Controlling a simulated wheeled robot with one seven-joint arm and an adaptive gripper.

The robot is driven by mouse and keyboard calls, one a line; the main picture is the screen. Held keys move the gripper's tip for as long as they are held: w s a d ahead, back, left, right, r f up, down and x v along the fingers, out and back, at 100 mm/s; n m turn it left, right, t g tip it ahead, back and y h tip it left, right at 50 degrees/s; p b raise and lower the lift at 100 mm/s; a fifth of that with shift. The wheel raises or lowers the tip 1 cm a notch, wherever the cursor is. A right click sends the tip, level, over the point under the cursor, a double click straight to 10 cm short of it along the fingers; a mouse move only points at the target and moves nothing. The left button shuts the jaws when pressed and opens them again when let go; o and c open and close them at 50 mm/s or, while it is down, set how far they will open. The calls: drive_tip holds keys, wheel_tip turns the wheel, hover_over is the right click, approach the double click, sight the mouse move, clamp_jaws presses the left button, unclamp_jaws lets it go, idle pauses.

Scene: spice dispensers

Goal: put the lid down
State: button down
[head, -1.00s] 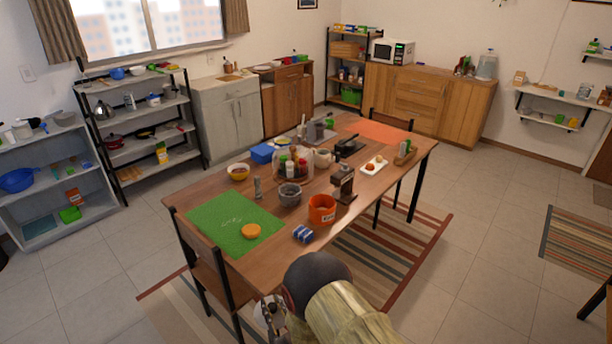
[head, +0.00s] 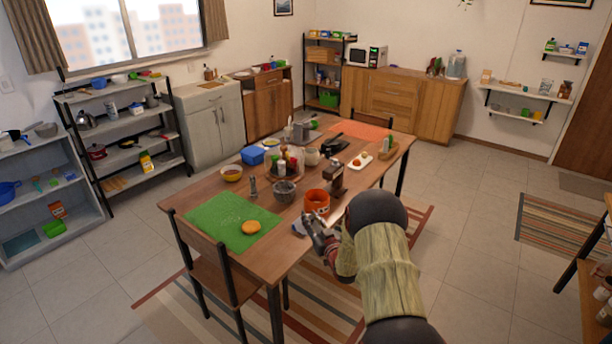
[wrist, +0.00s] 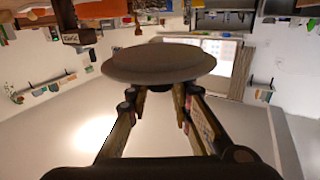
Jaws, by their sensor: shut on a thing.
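The lid (wrist: 158,64) is a round, grey-brown disc with a raised middle, seen large in the wrist view. My gripper (wrist: 163,92) is shut on it, with the fingers at its near side. In the head view my gripper (head: 318,236) is at the table's front edge, in front of the orange container (head: 316,201). The table (head: 277,232) has a wooden top.
A green mat (head: 208,212) with a yellow-orange round thing (head: 234,227) lies at the table's left end. A grey bowl (head: 284,192) and a dark-topped grinder (head: 337,180) stand near the container. A chair (head: 217,270) stands at the front left.

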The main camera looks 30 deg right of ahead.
drive_tip(key=w+a+f+b, duration=0.1)
drive_tip(key=w+a+f, duration=0.1)
drive_tip(key=a+f, duration=0.1)
drive_tip(key=w+a+f+b, duration=0.2)
drive_tip(key=w+a+f, duration=0.1)
drive_tip(key=a, duration=0.1)
drive_tip(key=w+a+f+b, duration=0.1)
drive_tip(key=w+a+f, duration=0.1)
drive_tip(key=a, duration=0.1)
drive_tip(key=shift+w+a+f, duration=0.15)
drive_tip(key=shift+a+f, duration=0.05)
drive_tip(key=shift+f, duration=0.2)
drive_tip(key=f, duration=0.1)
drive_tip(key=f+b, duration=0.1)
drive_tip(key=a+f+b, duration=0.1)
drive_tip(key=shift+w+f, duration=0.25)
drive_tip(key=shift+d+f, duration=0.1)
drive_tip(key=shift+f, duration=0.15)
drive_tip(key=shift+f, duration=0.1)
drive_tip(key=c, duration=1.7)
unclamp_jaws()
drive_tip(key=shift+o, duration=0.6)
